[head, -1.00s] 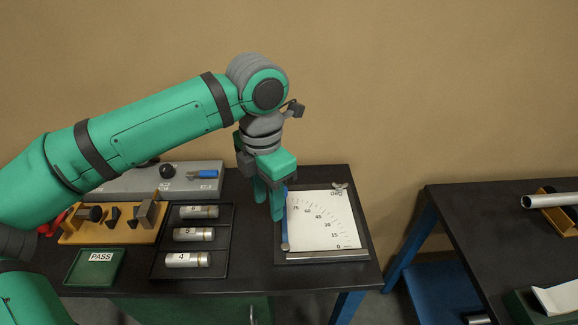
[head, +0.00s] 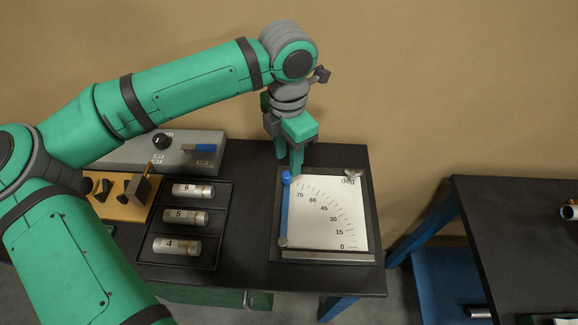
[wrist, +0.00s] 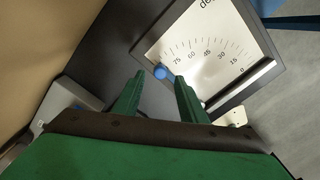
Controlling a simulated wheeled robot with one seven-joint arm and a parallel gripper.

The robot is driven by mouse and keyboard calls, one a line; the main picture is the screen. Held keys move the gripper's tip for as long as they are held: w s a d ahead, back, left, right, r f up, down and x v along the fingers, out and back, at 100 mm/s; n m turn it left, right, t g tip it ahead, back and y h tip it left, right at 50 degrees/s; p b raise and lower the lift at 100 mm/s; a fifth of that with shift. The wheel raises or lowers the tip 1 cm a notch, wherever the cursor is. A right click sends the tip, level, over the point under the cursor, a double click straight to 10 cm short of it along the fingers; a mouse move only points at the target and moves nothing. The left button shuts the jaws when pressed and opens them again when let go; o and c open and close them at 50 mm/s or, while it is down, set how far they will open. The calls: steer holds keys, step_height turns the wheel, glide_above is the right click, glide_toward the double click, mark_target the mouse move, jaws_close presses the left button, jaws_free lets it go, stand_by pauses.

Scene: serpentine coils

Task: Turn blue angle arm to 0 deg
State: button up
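The blue angle arm (head: 284,210) lies on a white dial plate (head: 325,215) along its left edge. It points to the back, just beyond the 75 mark; 0 is at the plate's front right corner. Its near end sits at a round pivot at the front left. A blue round knob (wrist: 161,72) tops its far end. My gripper (head: 291,165) points down near that knob, at the plate's back left. In the wrist view my gripper (wrist: 157,80) has its two green fingers apart, with the knob appearing between and slightly past the tips. Contact cannot be told.
A black rack (head: 225,238) with several numbered cylinders stands left of the dial. A grey box with a blue lever (head: 205,148) stands behind it, beside a wooden tool block (head: 127,207). A metal bar (head: 327,256) edges the dial's front. Another table (head: 500,215) is at right.

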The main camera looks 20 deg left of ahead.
mark_target(288, 173)
steer(key=shift+f, duration=2.45)
jaws_close()
